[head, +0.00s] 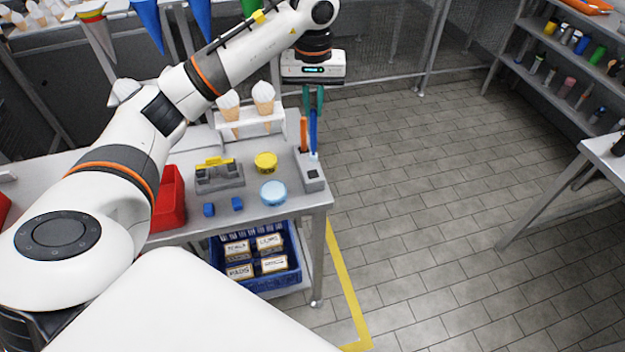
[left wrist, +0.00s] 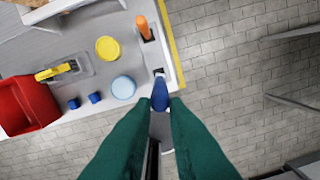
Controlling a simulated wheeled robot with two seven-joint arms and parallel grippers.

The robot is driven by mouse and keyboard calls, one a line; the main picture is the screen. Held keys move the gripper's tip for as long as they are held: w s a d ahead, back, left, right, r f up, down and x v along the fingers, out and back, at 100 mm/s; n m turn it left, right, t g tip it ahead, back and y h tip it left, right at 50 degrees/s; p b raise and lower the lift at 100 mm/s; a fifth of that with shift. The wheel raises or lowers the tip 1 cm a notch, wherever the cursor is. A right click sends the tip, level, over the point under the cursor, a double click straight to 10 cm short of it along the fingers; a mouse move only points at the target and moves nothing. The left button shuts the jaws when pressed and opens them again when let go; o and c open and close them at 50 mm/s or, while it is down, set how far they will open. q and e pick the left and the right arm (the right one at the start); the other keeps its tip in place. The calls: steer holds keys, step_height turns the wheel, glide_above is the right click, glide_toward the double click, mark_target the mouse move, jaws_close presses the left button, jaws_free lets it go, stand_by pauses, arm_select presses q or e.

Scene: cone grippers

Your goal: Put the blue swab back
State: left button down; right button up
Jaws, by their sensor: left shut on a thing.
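My left gripper (head: 313,98) has green fingers and is shut on the blue swab (head: 313,128), which hangs upright below them. In the left wrist view the fingers (left wrist: 157,112) close around the blue swab (left wrist: 160,93). The grey holder block (head: 311,172) stands at the table's right edge. The swab's lower end is over this block, by a dark square hole (left wrist: 159,72); I cannot tell whether it is inside. The orange swab (head: 303,134) stands in the holder's other slot. My right gripper is not in view.
On the table (head: 320,197) are a cone rack (head: 262,126), a yellow disc (head: 265,162), a pale blue disc (head: 273,193), small blue cubes (head: 237,204) and a red bin (head: 170,200). A blue crate (head: 255,282) sits below.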

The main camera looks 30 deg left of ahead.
arm_select(q)
steer(key=shift+s+a+r+p, duration=0.1)
steer(key=shift+r+p, duration=0.35)
steer(key=shift+r, duration=0.1)
steer(key=shift+n+p, duration=0.3)
steer(key=p, duration=0.2)
glide_above(313, 152)
step_height(313, 152, down, 6)
steer(key=shift+a+f, duration=0.1)
step_height(313, 152, down, 3)
steer(key=shift+f+p, duration=0.15)
steer(key=shift+p, duration=0.3)
steer(key=shift+f, duration=0.4)
